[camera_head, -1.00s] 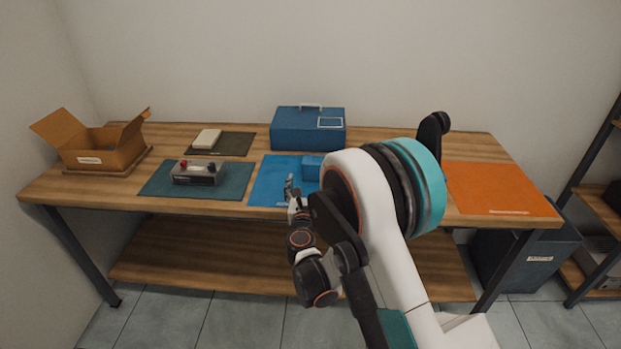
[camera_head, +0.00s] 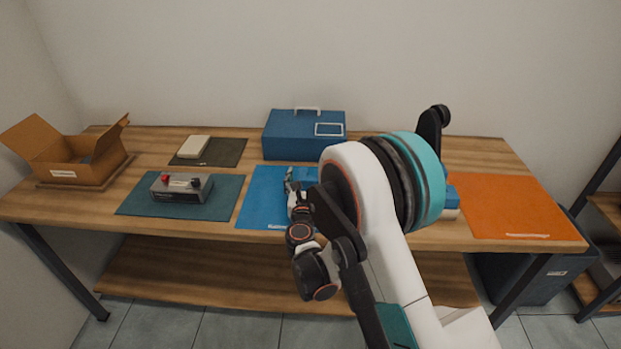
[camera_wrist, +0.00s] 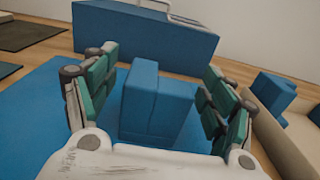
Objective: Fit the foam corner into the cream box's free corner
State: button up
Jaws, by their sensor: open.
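A blue foam corner (camera_wrist: 155,105), a block with a step in its top, stands on the blue mat (camera_head: 262,200). In the head view it (camera_head: 306,176) is partly hidden by my arm. My gripper (camera_wrist: 158,85) is open, with its green-padded fingers to the left and right of the foam corner and gaps on both sides. In the head view my gripper (camera_head: 297,194) is over the blue mat. The cream box (camera_wrist: 278,137) is at the right of the wrist view, with a blue foam piece (camera_wrist: 272,92) at its far side. Its free corner cannot be made out.
A blue case (camera_head: 300,135) with a handle stands behind the mat. A grey device (camera_head: 181,187) on a teal mat, a cream block (camera_head: 194,146) on a dark mat and an open cardboard box (camera_head: 75,165) are to the left. An orange mat (camera_head: 515,205) lies to the right.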

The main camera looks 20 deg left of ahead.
jog(key=shift+w+a, duration=0.15)
jog(key=shift+w, duration=0.25)
jog(key=shift+s, duration=0.1)
jog(key=c, duration=1)
jog(key=shift+o, duration=0.2)
jog(key=shift+r, duration=0.15)
